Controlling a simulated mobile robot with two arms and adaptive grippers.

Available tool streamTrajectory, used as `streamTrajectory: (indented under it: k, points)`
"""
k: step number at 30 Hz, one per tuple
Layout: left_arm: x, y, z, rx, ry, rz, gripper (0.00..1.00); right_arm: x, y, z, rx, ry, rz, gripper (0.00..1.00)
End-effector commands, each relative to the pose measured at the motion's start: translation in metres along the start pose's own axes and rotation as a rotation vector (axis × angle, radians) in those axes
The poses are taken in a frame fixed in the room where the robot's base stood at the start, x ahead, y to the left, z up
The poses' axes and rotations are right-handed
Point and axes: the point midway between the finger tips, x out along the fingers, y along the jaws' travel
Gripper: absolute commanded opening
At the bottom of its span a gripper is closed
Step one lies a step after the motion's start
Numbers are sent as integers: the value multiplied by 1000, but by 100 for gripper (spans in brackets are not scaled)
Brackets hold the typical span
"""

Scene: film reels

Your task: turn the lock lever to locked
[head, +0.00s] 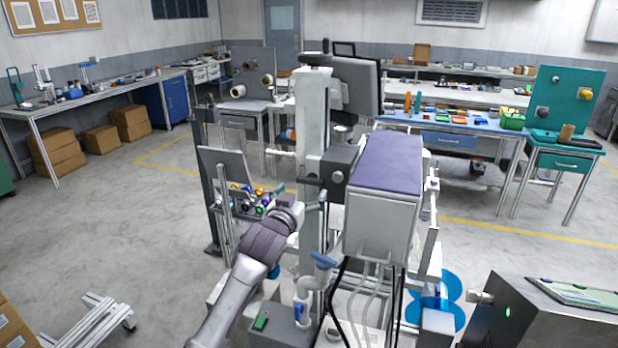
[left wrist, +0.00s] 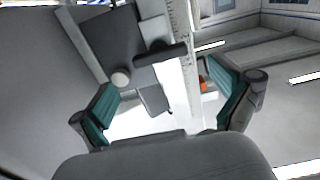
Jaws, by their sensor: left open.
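My left gripper (head: 299,194) reaches up from below to the white upright column (head: 313,130), close to a grey block on it. In the left wrist view its teal fingers (left wrist: 166,104) are wide apart with nothing between their tips. A dark bar (left wrist: 160,55), which looks like the lock lever, lies ahead of the fingers beside a column with ruler marks (left wrist: 181,20). The bar is tilted slightly and apart from both fingers. In the head view a small dark handle (head: 307,181) shows beside the column, just above my gripper. I cannot read any lock marking.
A machine head with a purple top (head: 388,160) stands right of the column. A rack of coloured knobs (head: 247,203) and a tilted panel (head: 226,172) are left of my gripper. A grey cabinet (head: 545,315) stands at the right front.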

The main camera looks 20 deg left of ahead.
Motion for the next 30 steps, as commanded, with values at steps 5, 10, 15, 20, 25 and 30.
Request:
streamTrajectory:
  k: [5, 10, 15, 20, 25, 30]
  points:
    - [31, 0, -2, 0, -2, 0, 100, -10, 6, 0, -3, -1, 7, 58]
    - [47, 0, -1, 1, 0, 0, 100, -13, 8, 0, -4, -1, 9, 58]
    - [53, 0, 0, 1, 0, 0, 100, -14, 8, 0, -4, -1, 9, 58]
    - [53, 0, 1, 1, 0, 0, 100, -14, 8, 0, -3, -1, 9, 58]
    - [53, 0, 1, 1, 0, 0, 83, -14, 8, 0, -3, -1, 9, 58]
    - [52, 0, 1, 1, 0, 0, 55, -14, 8, 0, -3, -1, 9, 58]
